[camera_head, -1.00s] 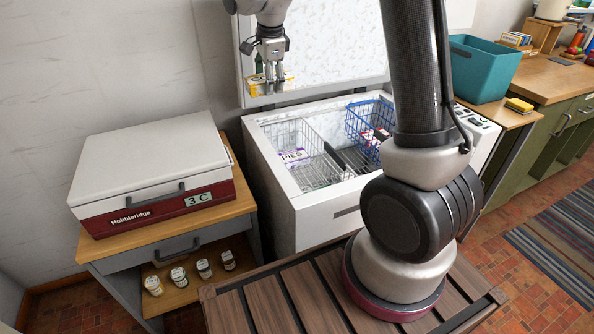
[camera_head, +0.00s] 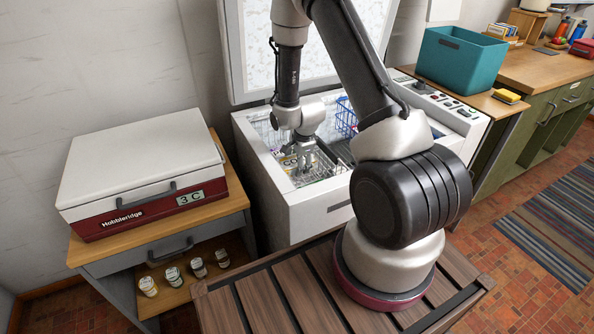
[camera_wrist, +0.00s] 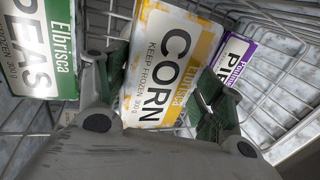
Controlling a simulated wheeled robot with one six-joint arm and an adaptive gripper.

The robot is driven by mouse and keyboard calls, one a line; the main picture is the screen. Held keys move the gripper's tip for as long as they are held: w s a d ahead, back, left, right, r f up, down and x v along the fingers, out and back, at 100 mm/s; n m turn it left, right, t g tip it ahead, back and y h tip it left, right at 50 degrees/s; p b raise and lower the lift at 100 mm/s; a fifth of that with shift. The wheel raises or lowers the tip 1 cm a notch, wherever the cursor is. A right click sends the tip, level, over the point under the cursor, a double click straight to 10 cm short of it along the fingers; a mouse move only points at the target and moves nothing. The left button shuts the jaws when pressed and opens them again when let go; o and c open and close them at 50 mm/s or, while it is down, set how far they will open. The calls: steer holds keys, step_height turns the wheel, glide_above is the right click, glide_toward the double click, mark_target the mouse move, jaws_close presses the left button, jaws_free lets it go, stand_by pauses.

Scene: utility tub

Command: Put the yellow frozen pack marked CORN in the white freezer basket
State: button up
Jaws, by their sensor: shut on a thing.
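The yellow CORN pack (camera_wrist: 160,60) is between the two green-tipped fingers of my gripper (camera_wrist: 161,98) in the wrist view, and the gripper is shut on it. In the head view my gripper (camera_head: 303,165) points down into the white freezer basket (camera_head: 325,172), in the left part of the open chest freezer. Basket wires (camera_wrist: 268,75) surround the pack in the wrist view. Whether the pack touches the basket floor cannot be told. The fingers and arm hide most of the pack in the head view.
A green-and-white PEAS pack (camera_wrist: 40,45) lies left of the corn, and a purple-and-white PIES pack (camera_wrist: 237,52) lies right of it. The raised lid (camera_head: 245,60) stands behind.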

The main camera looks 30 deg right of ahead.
steer(key=shift+f, duration=2)
steer(key=o, duration=1.3)
steer(key=shift+f, duration=0.1)
steer(key=shift+c, duration=0.2)
